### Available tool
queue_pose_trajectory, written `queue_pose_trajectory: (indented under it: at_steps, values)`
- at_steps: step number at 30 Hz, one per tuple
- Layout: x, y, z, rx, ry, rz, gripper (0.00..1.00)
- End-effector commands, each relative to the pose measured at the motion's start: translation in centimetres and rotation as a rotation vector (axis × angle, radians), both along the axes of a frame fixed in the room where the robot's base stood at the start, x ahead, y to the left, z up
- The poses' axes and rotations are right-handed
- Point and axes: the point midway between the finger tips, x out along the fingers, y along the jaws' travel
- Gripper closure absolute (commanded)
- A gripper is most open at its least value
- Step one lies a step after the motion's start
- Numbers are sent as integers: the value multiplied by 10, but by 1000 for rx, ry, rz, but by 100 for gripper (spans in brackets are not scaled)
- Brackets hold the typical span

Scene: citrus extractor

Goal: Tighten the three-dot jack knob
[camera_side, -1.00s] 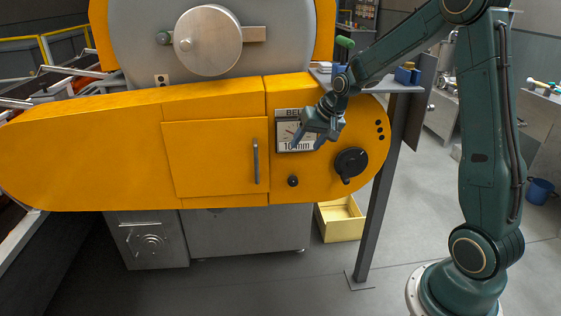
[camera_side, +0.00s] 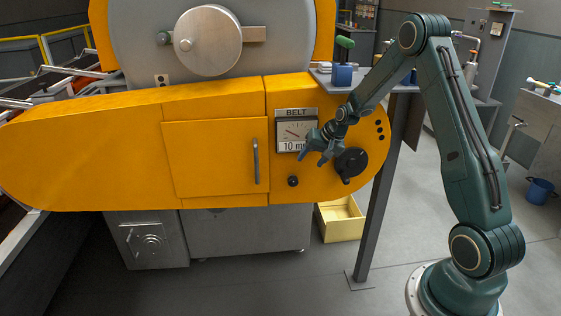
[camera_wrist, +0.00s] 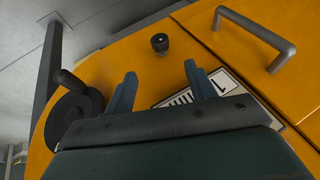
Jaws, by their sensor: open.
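The three-dot jack knob (camera_side: 351,162) is a round black knob with a stubby handle pointing down, on the right end of the yellow cover. Three dark dots (camera_side: 380,130) sit up and to its right. In the wrist view the knob (camera_wrist: 72,118) is at the left, its handle sticking up, partly hidden by my gripper's body. My gripper (camera_side: 312,158) is open and empty, in front of the cover just left of the knob. I see no contact with the knob.
A BELT gauge (camera_side: 295,132) is behind my gripper. A smaller black knob (camera_side: 293,181) sits below it. A door handle (camera_side: 256,161) is further left. A grey post (camera_side: 374,225) carries a shelf with a green-handled thing (camera_side: 345,43). A yellow bin (camera_side: 340,222) is on the floor.

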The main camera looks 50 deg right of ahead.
Motion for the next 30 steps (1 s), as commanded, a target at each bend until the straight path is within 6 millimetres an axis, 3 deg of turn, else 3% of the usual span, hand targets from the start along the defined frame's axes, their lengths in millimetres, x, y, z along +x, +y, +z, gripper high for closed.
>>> queue_pose_trajectory:
  at_steps: [30]
  values:
    - [59,-2,-99,1,1,2,45]
